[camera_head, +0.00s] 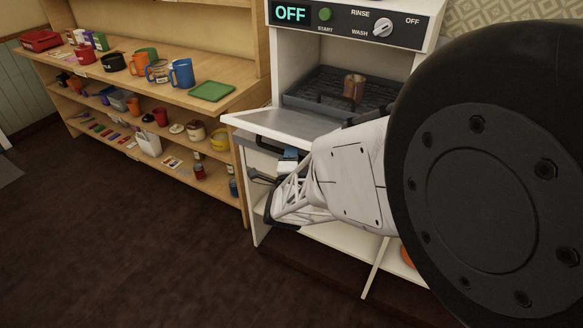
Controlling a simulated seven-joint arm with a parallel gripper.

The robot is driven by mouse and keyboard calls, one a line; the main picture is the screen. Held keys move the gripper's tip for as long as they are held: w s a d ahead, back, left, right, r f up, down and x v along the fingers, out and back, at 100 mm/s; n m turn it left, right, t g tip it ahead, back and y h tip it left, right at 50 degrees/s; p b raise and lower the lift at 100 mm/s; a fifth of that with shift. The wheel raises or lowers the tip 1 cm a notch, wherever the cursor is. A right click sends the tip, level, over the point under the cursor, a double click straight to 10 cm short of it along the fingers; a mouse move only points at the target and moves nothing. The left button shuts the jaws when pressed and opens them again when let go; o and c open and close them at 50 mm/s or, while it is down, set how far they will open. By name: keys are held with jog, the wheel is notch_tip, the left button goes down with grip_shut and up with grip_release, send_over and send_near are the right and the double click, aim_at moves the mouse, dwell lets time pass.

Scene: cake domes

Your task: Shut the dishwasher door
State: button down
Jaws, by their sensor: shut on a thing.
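The dishwasher (340,30) is a white cabinet with a dark control panel and an "OFF" display. Its door (285,124) is folded down, open, and lies about level. A dark wire rack (318,88) is inside, with a copper-coloured mug (354,87) on it. My gripper (272,172) is at the door's front, just below its lip, shut on the dishwasher door. The exact contact is small and partly hidden by my own white gripper body. My arm hides the right side of the door and cabinet.
A wooden shelf unit (150,86) stands at the left, with several mugs, a green tray (211,90) and small goods. An open white compartment is under the dishwasher. The dark floor (120,240) in front is clear.

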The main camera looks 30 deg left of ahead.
aim_at(297, 135)
jog(key=w+r+g, duration=0.1)
jog(key=r, duration=0.1)
jog(key=r+m+g, duration=0.1)
jog(key=r, duration=0.2)
jog(key=w+r+g+h, duration=0.1)
jog(key=r, duration=0.2)
jog(key=shift+w, duration=0.35)
jog(key=w+r, duration=0.1)
jog(key=r, duration=0.1)
jog(key=w+r+m+g, duration=0.1)
jog(key=w+r+g+h, duration=0.1)
jog(key=w+r, duration=0.1)
jog(key=shift+r, duration=0.35)
jog(key=w+r, duration=0.4)
jog(key=w, duration=0.3)
jog(key=w+r, duration=0.4)
jog(key=w, duration=0.4)
jog(key=shift+w+r+g, duration=0.3)
jog(key=shift+r, duration=0.05)
jog(key=c, duration=1.3)
grip_release()
jog(key=shift+c, duration=0.2)
jog(key=shift+s, duration=0.15)
jog(key=v, duration=0.7)
jog(key=shift+s, duration=0.25)
jog(key=shift+d+r, duration=0.1)
jog(key=shift+r, duration=0.05)
